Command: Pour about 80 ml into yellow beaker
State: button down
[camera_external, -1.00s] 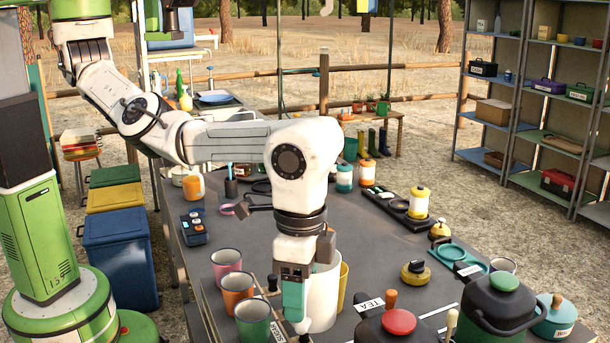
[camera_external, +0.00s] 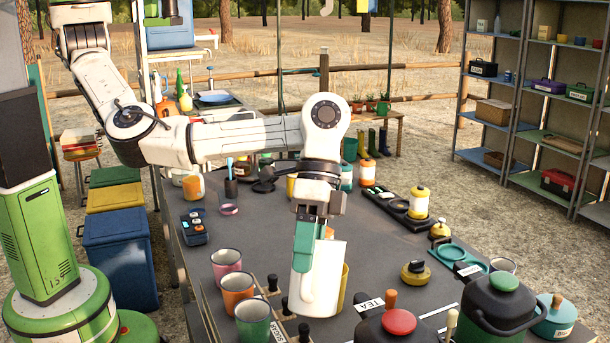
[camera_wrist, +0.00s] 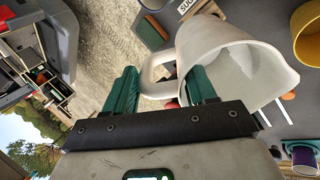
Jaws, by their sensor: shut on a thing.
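My gripper (camera_external: 312,240) has green fingers and is shut on the handle of a white jug (camera_external: 320,285). In the wrist view the handle sits between the fingers (camera_wrist: 162,88), and the jug (camera_wrist: 225,55) shows its pale inside; I cannot tell how much liquid it holds. The jug looks slightly tilted in the outside view. The yellow beaker (camera_external: 344,284) stands just behind and right of the jug, mostly hidden by it. In the wrist view part of the yellow beaker (camera_wrist: 309,38) shows at the upper right, apart from the jug. No stream of liquid shows.
Pink (camera_external: 227,264), orange (camera_external: 237,288) and green (camera_external: 252,318) mugs stand left of the jug. A red-lidded pot (camera_external: 398,322) and a dark green-lidded pot (camera_external: 498,308) stand at the front right. The grey table (camera_external: 375,240) has free room right of the jug.

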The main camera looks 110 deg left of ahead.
jog(key=shift+a+f+h+b, duration=0.15)
jog(key=shift+a+h+b, duration=0.15)
jog(key=shift+a+b, duration=0.15)
jog(key=shift+s+a+h+b, duration=0.15)
jog(key=shift+a+h+b, duration=0.45)
jog(key=shift+a+h, duration=0.25)
jog(key=shift+a+r, duration=0.1)
jog(key=shift+r, duration=0.1)
jog(key=shift+s+a+f+t+h+b, duration=0.15)
jog(key=shift+a+t+h+b, duration=0.25)
jog(key=shift+a+h+b, duration=0.6)
jog(key=shift+a+r+h, duration=0.2)
jog(key=shift+r+h, duration=0.05)
jog(key=shift+h, duration=0.3)
jog(key=shift+a, duration=0.1)
jog(key=shift+a, duration=0.3)
jog(key=shift+a+r+p, duration=0.1)
jog(key=shift+a+p, duration=0.15)
jog(key=shift+p, duration=0.05)
jog(key=shift+a+r+h+p, duration=0.15)
jog(key=shift+a+h+p, duration=0.15)
jog(key=shift+h, duration=0.1)
